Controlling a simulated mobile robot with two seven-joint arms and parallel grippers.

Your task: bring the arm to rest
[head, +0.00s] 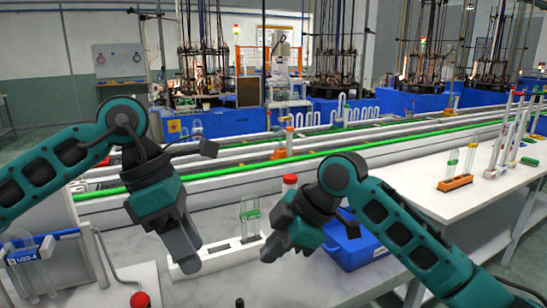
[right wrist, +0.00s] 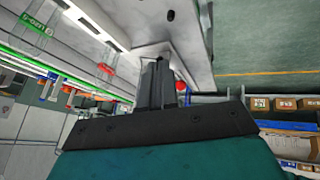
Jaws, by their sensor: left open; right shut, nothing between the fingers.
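My left gripper (head: 184,255) hangs with its fingers pointing down over the near white table, in front of the left end of a white rack (head: 238,254). Its fingers overlap in the picture, and I see nothing held. My right gripper (head: 274,246) is at the right end of that rack, shut and empty, above the table. Its closed dark fingers also show in the right wrist view (right wrist: 156,85), with nothing between them. I cannot tell how far either gripper is from the rack.
A clear tube with a green band (head: 250,215) stands in the rack. A blue bin (head: 350,250) is just right of my right gripper. A red ball knob (head: 139,299) is at the front left. A side table (head: 440,215) holds glass tubes in an orange holder (head: 455,183).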

